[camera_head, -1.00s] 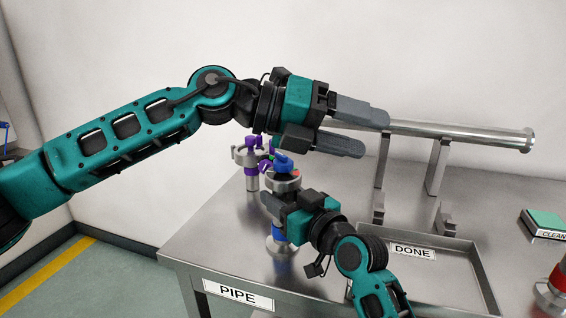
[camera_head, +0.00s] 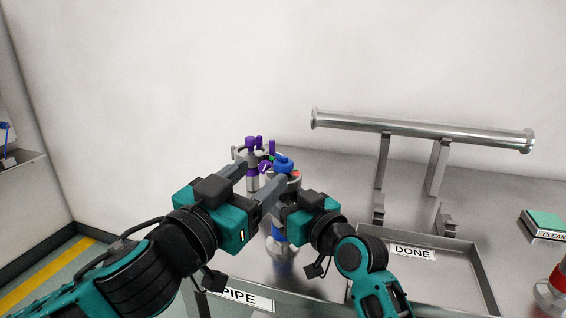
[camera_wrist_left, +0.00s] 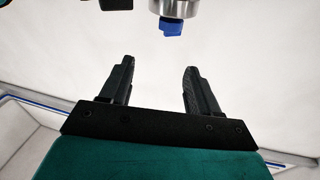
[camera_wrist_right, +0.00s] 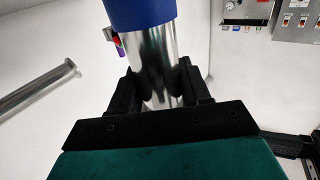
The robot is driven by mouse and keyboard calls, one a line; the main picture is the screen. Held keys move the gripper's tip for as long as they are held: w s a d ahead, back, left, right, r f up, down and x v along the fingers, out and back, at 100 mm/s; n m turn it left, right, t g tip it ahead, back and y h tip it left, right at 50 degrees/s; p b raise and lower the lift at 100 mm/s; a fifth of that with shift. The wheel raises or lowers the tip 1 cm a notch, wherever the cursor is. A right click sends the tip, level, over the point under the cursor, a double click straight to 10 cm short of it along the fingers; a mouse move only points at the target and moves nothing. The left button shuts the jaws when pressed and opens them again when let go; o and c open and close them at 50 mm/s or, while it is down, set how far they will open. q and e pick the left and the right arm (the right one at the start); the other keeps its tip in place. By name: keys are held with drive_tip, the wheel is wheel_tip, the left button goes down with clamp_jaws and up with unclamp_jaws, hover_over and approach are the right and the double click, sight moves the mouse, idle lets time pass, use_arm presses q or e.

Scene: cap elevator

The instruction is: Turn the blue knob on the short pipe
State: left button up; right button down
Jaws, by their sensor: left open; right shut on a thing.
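The blue knob (camera_head: 284,163) sits on the metal top of the short pipe in the head view. It also shows beyond the fingertips at the top of the left wrist view (camera_wrist_left: 171,27). The short pipe (camera_wrist_right: 150,55) is bare metal with a blue band and stands between my right gripper's fingers (camera_wrist_right: 160,75). My right gripper is shut on the pipe; in the head view its hand partly hides it. My left gripper (camera_head: 264,176) is open, its fingers pointing toward the knob. The gap between its fingers is empty, and the knob is apart from them.
A second fitting with purple knobs (camera_head: 251,160) stands just behind. A long metal pipe (camera_head: 425,132) rests on a stand. The DONE tray (camera_head: 470,265) is empty in its visible part. A green CLEAN box (camera_head: 545,222) and a red object (camera_head: 556,280) are at right.

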sight(278, 167)
use_arm(q)
drive_tip(key=shift+n+y, duration=0.6)
drive_tip(key=shift+n, duration=0.3)
drive_tip(key=x, duration=0.3)
drive_tip(key=f+x, duration=0.1)
drive_tip(key=x, duration=0.3)
drive_tip(key=f+x, duration=0.1)
drive_tip(key=x, duration=0.2)
drive_tip(key=shift+w+a+f, duration=0.1)
drive_tip(key=shift+w+f, duration=0.05)
drive_tip(key=shift+w, duration=0.35)
drive_tip(key=shift+g, duration=0.3)
drive_tip(key=c, duration=1)
